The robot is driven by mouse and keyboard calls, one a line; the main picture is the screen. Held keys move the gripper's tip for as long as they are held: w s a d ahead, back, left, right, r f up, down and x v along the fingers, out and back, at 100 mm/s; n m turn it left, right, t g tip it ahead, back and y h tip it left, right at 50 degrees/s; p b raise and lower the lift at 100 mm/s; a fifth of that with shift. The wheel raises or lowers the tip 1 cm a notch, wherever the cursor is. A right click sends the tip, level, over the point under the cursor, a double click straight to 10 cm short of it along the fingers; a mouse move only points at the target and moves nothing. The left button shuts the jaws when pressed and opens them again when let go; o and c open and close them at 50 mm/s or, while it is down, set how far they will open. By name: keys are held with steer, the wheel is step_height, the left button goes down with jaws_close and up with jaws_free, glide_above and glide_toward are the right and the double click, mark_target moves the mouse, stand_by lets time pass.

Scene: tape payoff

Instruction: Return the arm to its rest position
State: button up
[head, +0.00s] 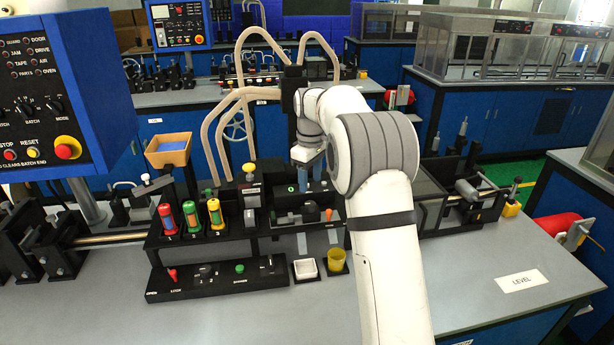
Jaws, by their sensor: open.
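My white arm rises from the bottom of the head view and bends over the bench to the left. My gripper (310,179) points down above the black fixture (292,217) in the middle of the bench. Its two bluish fingers are apart, and I see nothing held between them. The wrist and forearm hide part of the fixture and the bench behind it. I cannot tell the exact gap between the fingertips and the fixture.
Red, green and yellow-capped cylinders (190,216) stand left of the gripper. A blue control panel (40,100) stands at left. Bent tan tubes (236,95) rise behind. The front bench (240,322) is clear.

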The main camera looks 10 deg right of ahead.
steer(key=s+r+m+t, duration=0.1)
steer(key=s+r+m, duration=0.15)
steer(key=s, duration=0.55)
steer(key=s+r+m, duration=0.2)
steer(key=s+r, duration=0.2)
steer(key=s, duration=0.5)
steer(key=s+f+m+t, duration=0.1)
steer(key=s+f+m, duration=0.1)
steer(key=s, duration=0.8)
steer(key=s+f+m+t, duration=0.1)
steer(key=s+f+m, duration=0.1)
steer(key=s, duration=0.9)
steer(key=shift+f+m, duration=0.35)
steer(key=shift+f, duration=0.2)
